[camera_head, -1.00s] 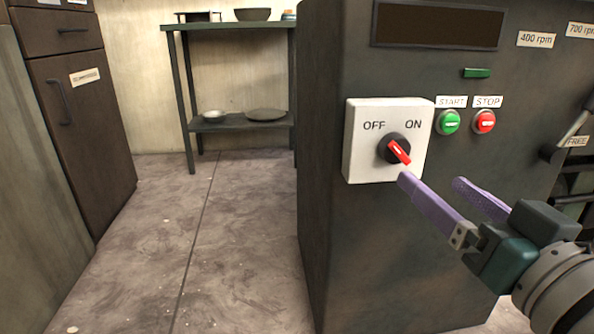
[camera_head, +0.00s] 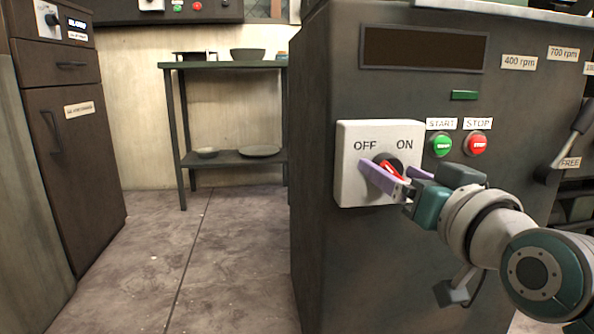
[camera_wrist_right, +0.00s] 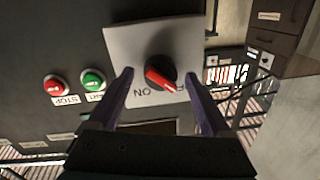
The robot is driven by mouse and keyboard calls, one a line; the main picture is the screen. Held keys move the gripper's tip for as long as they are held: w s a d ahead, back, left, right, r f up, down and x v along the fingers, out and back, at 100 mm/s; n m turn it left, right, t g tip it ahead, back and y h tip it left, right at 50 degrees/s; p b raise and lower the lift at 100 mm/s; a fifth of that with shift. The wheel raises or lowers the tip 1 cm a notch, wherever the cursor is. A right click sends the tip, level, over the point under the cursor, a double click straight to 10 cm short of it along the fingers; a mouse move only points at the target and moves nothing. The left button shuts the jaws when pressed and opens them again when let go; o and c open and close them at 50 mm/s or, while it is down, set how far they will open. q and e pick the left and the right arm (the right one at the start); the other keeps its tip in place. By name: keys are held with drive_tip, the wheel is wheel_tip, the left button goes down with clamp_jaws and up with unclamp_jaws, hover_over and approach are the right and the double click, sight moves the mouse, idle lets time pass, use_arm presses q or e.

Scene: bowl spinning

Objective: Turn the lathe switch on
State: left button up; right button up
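The lathe switch is a white plate (camera_head: 350,180) marked OFF on the left and ON on the right, on the dark machine front. Its round black knob carries a red bar (camera_head: 394,171), which slants from upper left to lower right. In the right wrist view the plate (camera_wrist_right: 125,45) is upside down and the red bar (camera_wrist_right: 160,78) slants toward the OFF side. My right gripper (camera_head: 389,170) is open, its purple fingers on either side of the knob. The wrist view shows gaps between the fingers (camera_wrist_right: 160,76) and the knob. My left gripper is out of view.
The green START button (camera_head: 441,145) and red STOP button (camera_head: 477,143) are right of the switch. A lever (camera_head: 570,140) marked FREE is farther right. A shelf (camera_head: 225,64) with bowls and a brown cabinet (camera_head: 85,150) stand to the left, with bare floor between.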

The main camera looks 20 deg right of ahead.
clamp_jaws()
drive_tip(key=shift+m+p, duration=0.5)
drive_tip(key=shift+p, duration=0.1)
drive_tip(key=shift+m+p, duration=0.8)
drive_tip(key=shift+m, duration=0.4)
drive_tip(key=m+p, duration=0.1)
drive_tip(key=m, duration=0.2)
drive_tip(key=shift+f+m, duration=0.1)
drive_tip(key=shift+m, duration=0.3)
drive_tip(key=m+p, duration=0.1)
drive_tip(key=m, duration=0.1)
drive_tip(key=shift+m+h, duration=0.4)
drive_tip(key=m, duration=0.8)
drive_tip(key=shift+f+t+h, duration=0.3)
drive_tip(key=shift+m, duration=0.5)
